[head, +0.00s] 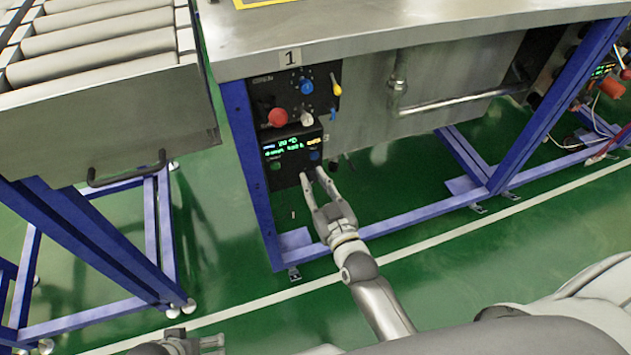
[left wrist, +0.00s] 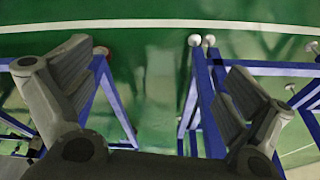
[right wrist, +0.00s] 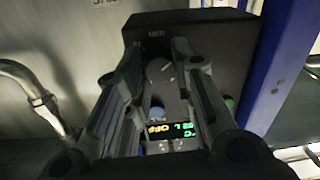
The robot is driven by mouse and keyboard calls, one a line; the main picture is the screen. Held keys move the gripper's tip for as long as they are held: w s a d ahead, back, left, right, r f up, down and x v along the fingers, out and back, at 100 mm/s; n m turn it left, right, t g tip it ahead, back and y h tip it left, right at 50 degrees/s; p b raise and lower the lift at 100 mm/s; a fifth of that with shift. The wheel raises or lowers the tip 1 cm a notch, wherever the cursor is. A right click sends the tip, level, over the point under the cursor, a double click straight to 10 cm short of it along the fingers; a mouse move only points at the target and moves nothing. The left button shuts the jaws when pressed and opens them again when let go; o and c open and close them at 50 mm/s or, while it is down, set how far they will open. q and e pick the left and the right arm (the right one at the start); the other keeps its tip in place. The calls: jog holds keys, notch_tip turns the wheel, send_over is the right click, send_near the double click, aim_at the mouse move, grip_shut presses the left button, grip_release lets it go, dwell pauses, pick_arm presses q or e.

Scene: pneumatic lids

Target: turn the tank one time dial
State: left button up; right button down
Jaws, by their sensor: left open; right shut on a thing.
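The tank one control box (head: 289,155) hangs under the bench marked 1 and has a lit display. A grey dial (right wrist: 161,70) on this box shows between the fingers in the right wrist view, with a light mark on its face. My right gripper (head: 314,176) is shut on this dial, at the lower part of the box. The fingers hide the dial in the head view; its label is too blurred to read. My left gripper (left wrist: 155,85) is open and empty above the green floor. In the head view it shows only at the bottom left edge (head: 190,346).
A panel above the box carries a red knob (head: 277,117), a blue knob (head: 306,86) and a yellow lever (head: 336,86). The box also has a blue button (right wrist: 157,113) and a green button (right wrist: 230,103). A roller conveyor (head: 100,45) stands left.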

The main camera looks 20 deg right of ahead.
jog(key=m+p, duration=0.3)
jog(key=m, duration=0.4)
jog(key=shift+d+m, duration=0.1)
jog(key=shift+m, duration=0.5)
jog(key=m, duration=0.3)
jog(key=shift+m+t+h, duration=0.3)
pick_arm(q)
jog(key=s+f, duration=0.3)
jog(key=f, duration=0.9)
jog(key=shift+a+g, duration=0.15)
jog(key=shift+g, duration=0.25)
pick_arm(e)
jog(key=shift+f+m, duration=0.1)
jog(key=shift+m, duration=1.7)
jog(key=c, duration=1.2)
grip_release()
pick_arm(q)
jog(key=shift+r, duration=0.1)
